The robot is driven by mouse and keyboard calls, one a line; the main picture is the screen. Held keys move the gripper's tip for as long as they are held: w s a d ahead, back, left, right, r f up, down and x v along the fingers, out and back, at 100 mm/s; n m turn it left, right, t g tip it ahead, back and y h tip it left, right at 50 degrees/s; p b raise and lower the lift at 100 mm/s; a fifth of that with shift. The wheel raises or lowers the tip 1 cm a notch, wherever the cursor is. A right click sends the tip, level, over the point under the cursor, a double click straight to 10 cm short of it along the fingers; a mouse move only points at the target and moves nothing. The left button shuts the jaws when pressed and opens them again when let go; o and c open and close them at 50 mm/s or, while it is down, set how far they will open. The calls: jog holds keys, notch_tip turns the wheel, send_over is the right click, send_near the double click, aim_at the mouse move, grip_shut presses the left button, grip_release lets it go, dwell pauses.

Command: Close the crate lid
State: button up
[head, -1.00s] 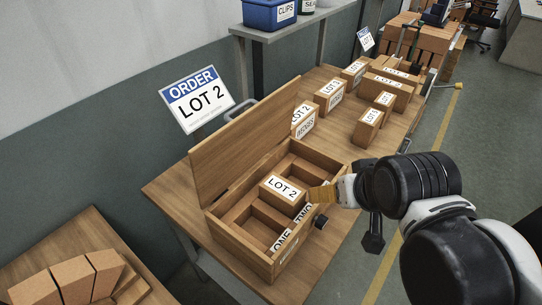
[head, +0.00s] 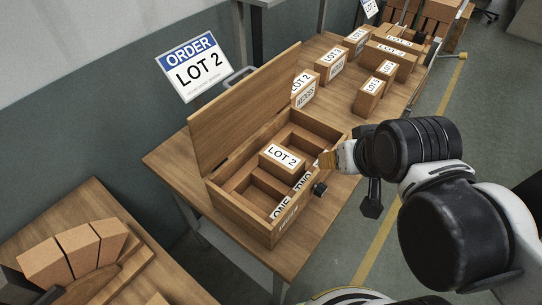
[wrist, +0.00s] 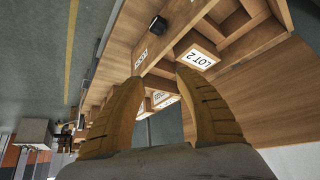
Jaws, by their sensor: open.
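The wooden crate (head: 242,222) stands on the table, with its lid (head: 246,108) raised upright along the back edge. A box labelled LOT 2 (head: 282,156) sits inside it among the dividers, and it also shows in the wrist view (wrist: 198,60). A dark latch knob (head: 319,189) is on the crate's front wall. My gripper (head: 326,160) is at the crate's front right rim; I cannot tell whether it touches. In the wrist view, my gripper (wrist: 156,75) has its two yellow fingers apart with nothing held between them.
The wooden table (head: 172,160) holds several labelled boxes (head: 369,96) behind the crate. An order sign (head: 194,66) stands behind the lid. A second table (head: 100,215) with plain blocks is at the lower left.

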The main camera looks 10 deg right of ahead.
jog(key=shift+r, duration=0.1)
jog(key=c, duration=0.6)
jog(key=w+a+r+p, duration=0.1)
jog(key=r+p, duration=0.1)
jog(key=w+a+r+n+p, duration=0.1)
jog(key=w+r, duration=0.1)
jog(key=r, duration=0.1)
jog(key=w+a+r+n+y+p, duration=0.1)
jog(key=w+r+p, duration=0.1)
jog(key=shift+a+r+p, duration=0.3)
jog(key=shift+p, duration=0.05)
grip_shut()
jog(key=w+a+r+n+g+y+p, duration=0.1)
jog(key=w+a+r+n+y+p, duration=0.15)
jog(key=w+a+r+p, duration=0.45)
jog(key=w+a+r+n+g+y+p, duration=0.1)
jog(key=w+a+r+n+y+p, duration=0.1)
jog(key=w+a+r+n+p, duration=0.4)
jog(key=w+a+f+m, duration=0.1)
jog(key=w+a+f, duration=0.1)
jog(key=f, duration=0.3)
jog(key=w+a+f+b, duration=0.1)
jog(key=w+a+f, duration=0.1)
jog(key=f, duration=0.4)
jog(key=shift+w+a+f+m, duration=0.2)
jog(key=shift+w+m, duration=0.15)
jog(key=shift+w, duration=0.2)
jog(key=shift+s+d+b, duration=0.15)
jog(key=shift+d+b, duration=0.05)
jog(key=shift+b, duration=0.15)
